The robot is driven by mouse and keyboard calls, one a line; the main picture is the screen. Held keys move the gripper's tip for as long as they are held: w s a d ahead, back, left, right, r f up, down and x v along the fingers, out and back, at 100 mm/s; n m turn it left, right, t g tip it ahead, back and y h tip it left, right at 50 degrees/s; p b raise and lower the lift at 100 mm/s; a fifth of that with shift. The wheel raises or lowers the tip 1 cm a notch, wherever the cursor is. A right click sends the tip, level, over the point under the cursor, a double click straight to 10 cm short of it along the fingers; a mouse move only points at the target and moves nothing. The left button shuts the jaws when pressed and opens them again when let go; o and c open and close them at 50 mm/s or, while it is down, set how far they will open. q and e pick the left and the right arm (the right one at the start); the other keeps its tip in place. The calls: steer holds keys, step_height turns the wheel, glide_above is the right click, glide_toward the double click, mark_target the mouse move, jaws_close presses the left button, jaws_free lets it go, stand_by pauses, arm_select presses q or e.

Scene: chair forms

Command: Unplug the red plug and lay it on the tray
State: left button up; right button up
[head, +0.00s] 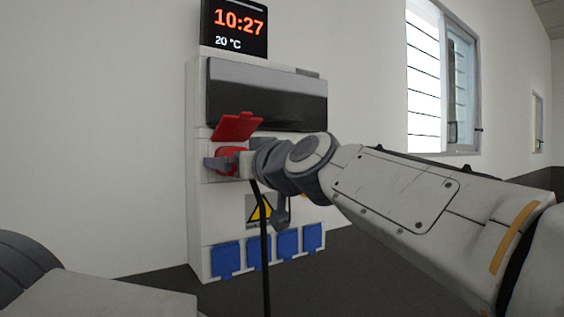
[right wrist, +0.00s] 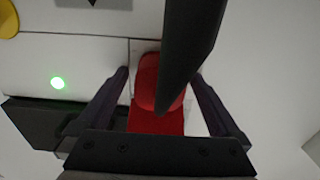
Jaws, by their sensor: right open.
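The red plug (head: 229,160) is at the red socket on the front of the white power box, beneath a raised red lid (head: 237,126). A dark cable (head: 264,240) hangs down from it. My right gripper (head: 226,165) is at the plug, and its wrist hides part of it. In the right wrist view my right gripper (right wrist: 160,76) is open, its fingers on either side of the red plug (right wrist: 147,82) with gaps visible. The dark cable (right wrist: 190,45) crosses in front there. The tray is not in view. My left gripper is not in view; only part of that arm shows lower left.
The white box (head: 196,220) has a dark cover on top, a yellow warning sign (head: 260,209) and a row of blue sockets (head: 226,259) low down. A clock display (head: 238,25) stands above it. A window (head: 440,80) is at the right. A green light (right wrist: 57,83) shows in the wrist view.

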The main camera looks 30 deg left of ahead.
jaws_close()
steer(key=shift+s+d+b, duration=0.15)
steer(key=shift+d+b, duration=0.05)
steer(key=shift+b, duration=0.1)
steer(key=shift+b+v, duration=0.55)
steer(key=shift+v, duration=0.55)
steer(key=shift+d, duration=0.25)
steer(key=shift+b+v, duration=1.05)
steer(key=shift+v, duration=0.4)
steer(key=shift+r, duration=0.1)
steer(key=shift+s, duration=0.1)
